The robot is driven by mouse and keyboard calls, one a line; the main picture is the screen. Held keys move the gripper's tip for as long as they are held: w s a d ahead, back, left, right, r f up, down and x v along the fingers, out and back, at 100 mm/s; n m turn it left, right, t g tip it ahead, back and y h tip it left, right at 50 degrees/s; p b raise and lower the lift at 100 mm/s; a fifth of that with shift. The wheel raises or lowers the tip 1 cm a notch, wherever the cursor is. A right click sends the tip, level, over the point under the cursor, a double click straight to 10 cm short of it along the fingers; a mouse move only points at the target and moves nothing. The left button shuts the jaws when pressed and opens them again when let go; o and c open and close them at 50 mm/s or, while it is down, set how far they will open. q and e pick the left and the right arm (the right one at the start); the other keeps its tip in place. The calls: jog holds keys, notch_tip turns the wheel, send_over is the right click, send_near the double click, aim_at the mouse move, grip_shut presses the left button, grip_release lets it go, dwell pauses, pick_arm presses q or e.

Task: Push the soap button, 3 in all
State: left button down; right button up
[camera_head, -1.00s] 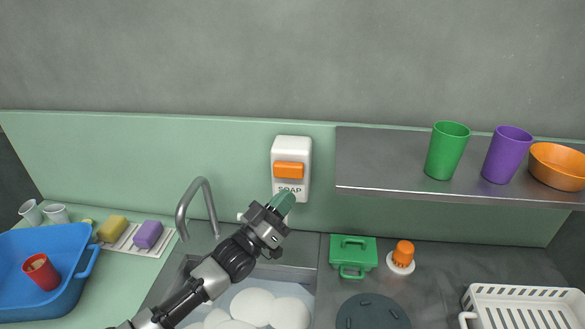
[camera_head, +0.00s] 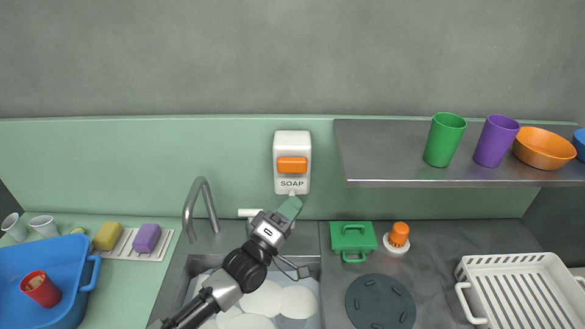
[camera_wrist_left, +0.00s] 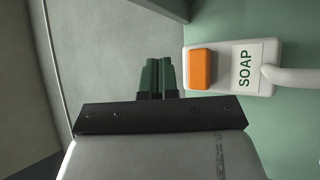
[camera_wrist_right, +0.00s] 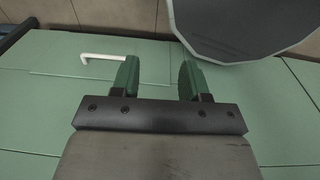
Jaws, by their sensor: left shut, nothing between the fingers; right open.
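The soap dispenser (camera_head: 292,150) is a white box on the green wall, marked SOAP, with an orange button (camera_head: 292,164) on its front. In the left wrist view the button (camera_wrist_left: 201,69) is to the right of my left fingers, apart from them. My left gripper (camera_head: 290,207) is shut and empty, below the dispenser in the head view and above the sink. Its green fingertips also show in the left wrist view (camera_wrist_left: 157,75). My right gripper (camera_wrist_right: 159,78) is open and empty in the right wrist view, facing green panels; it is not in the head view.
A grey tap (camera_head: 201,207) stands left of my left arm, beside the sink with white plates (camera_head: 262,298). A metal shelf (camera_head: 400,160) with cups and bowls juts out right of the dispenser. A green box (camera_head: 352,238) and an orange-topped item (camera_head: 398,238) sit on the counter.

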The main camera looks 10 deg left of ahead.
pick_arm(q)
jog(key=b, duration=0.5)
send_near(303, 164)
jog(key=w+d+r, duration=0.1)
jog(key=w+d, duration=0.1)
jog(key=shift+d+r, duration=0.35)
jog(key=shift+r, duration=0.05)
jog(key=shift+w+a+r+b, duration=0.15)
jog(key=shift+w+b, duration=0.2)
jog(key=shift+w, duration=0.2)
jog(key=shift+w+r, duration=0.1)
jog(key=shift+w, duration=0.05)
pick_arm(e)
notch_tip(303, 164, down, 6)
jog(key=shift+s+a, duration=0.15)
jog(key=shift+a, duration=0.3)
jog(key=shift+d, duration=0.1)
jog(key=shift+a, duration=0.2)
pick_arm(q)
jog(key=shift+w+b, duration=0.2)
jog(key=shift+b, duration=0.2)
jog(key=shift+w, duration=0.2)
pick_arm(e)
jog(key=shift+f, duration=0.45)
jog(key=shift+d+f, duration=0.1)
jog(key=shift+d, duration=0.05)
